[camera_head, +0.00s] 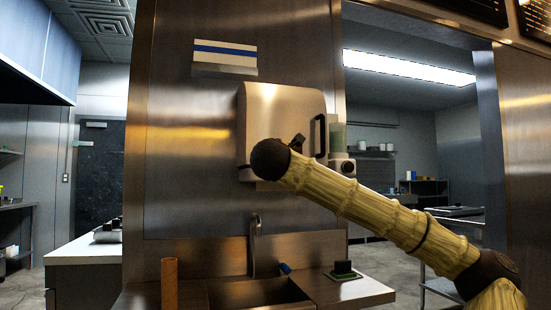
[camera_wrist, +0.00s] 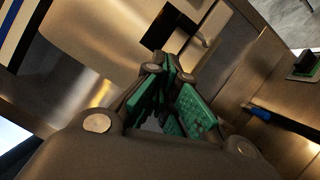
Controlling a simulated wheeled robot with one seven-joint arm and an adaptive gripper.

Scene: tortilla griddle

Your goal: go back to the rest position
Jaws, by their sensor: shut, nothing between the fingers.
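My arm comes in from the lower right of the head view and reaches up and left across the steel wall panel. My gripper (camera_head: 297,142) is mostly hidden behind the dark end of the arm; a small dark part of it shows in front of the steel dispenser box (camera_head: 285,105). In the wrist view my gripper (camera_wrist: 168,62) shows its green-padded fingers, with the tips drawn together and nothing held between them. I cannot tell how far the tips are from the box.
Below are a sink basin (camera_head: 258,292), a faucet (camera_head: 255,245) and a brown cylinder (camera_head: 169,283). A green-and-black block (camera_head: 343,270) sits on the right counter. A blue-handled tool (camera_wrist: 270,112) lies near the sink. Open floor shows behind on the right.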

